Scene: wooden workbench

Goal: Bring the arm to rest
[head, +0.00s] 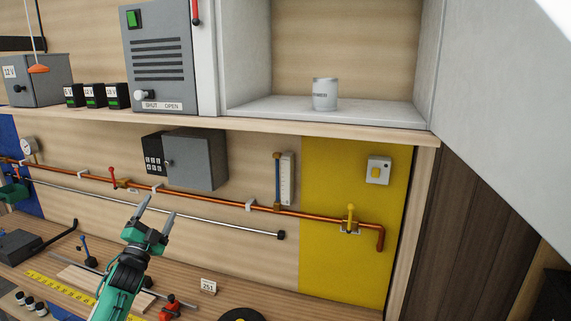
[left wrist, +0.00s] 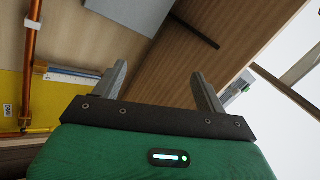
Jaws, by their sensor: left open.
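My left gripper (head: 155,207) is raised above the workbench (head: 190,292), in front of the wood back panel. Its two grey fingers are spread apart, with nothing between them. They point up toward the copper pipe and the grey box on the panel. In the left wrist view the open fingers (left wrist: 163,85) show with empty space between them, and the underside of wooden boards lies behind. My right gripper is not in either view.
A copper pipe (head: 230,206) with red and yellow valves runs along the panel behind the gripper. A grey box (head: 203,160) hangs above it. A shelf (head: 260,124) holds a white pot (head: 325,94). Tools and a yellow ruler (head: 62,292) lie on the bench at left.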

